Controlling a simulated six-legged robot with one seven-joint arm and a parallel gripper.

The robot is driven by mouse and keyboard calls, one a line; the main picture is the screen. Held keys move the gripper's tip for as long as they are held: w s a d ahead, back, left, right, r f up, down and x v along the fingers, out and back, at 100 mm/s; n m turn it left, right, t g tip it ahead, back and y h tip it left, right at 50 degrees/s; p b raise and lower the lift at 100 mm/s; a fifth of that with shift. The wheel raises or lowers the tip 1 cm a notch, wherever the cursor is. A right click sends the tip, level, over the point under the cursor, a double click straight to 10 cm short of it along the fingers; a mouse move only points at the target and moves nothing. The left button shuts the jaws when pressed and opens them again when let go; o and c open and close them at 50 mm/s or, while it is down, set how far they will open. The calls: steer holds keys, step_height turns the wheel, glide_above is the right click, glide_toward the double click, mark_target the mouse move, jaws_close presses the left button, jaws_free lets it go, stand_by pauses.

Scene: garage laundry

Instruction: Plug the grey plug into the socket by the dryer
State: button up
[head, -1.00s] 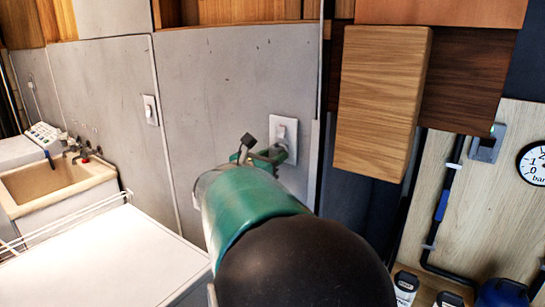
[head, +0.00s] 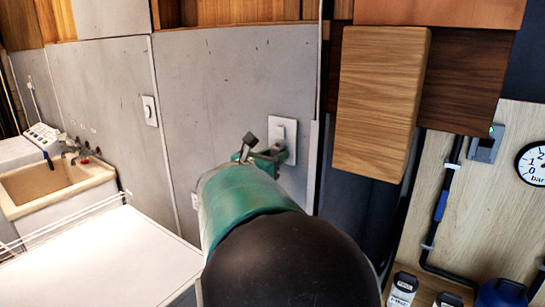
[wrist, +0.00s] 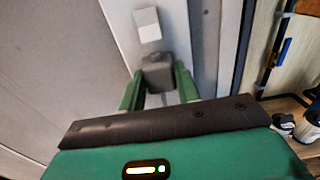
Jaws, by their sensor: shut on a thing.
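The grey plug (wrist: 158,71) sits between the two green fingers of my gripper (wrist: 158,88) in the wrist view. My gripper is shut on it. In the head view my gripper (head: 259,157) is in front of the grey wall, and a dark block shows at its fingertips. A white wall plate (head: 283,134) is just beyond and to the right of the fingertips. It also shows above the plug in the wrist view (wrist: 147,24). A smaller white plate (head: 195,201), partly hidden by my arm, is low on the wall. I cannot tell which plate is the socket.
A white appliance top (head: 130,250) lies at the lower left, with a wire rack (head: 70,228) along its far edge and a sink (head: 55,185) beyond. Another plate (head: 149,110) is further left. A wooden box (head: 380,100) juts out at the right.

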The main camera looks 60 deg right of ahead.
steer(key=shift+d, duration=0.1)
steer(key=o, duration=1)
steer(key=a, duration=0.4)
steer(key=w+a, duration=0.1)
steer(key=a, duration=0.4)
steer(key=w+a, duration=0.1)
steer(key=a, duration=0.3)
steer(key=shift+a, duration=0.35)
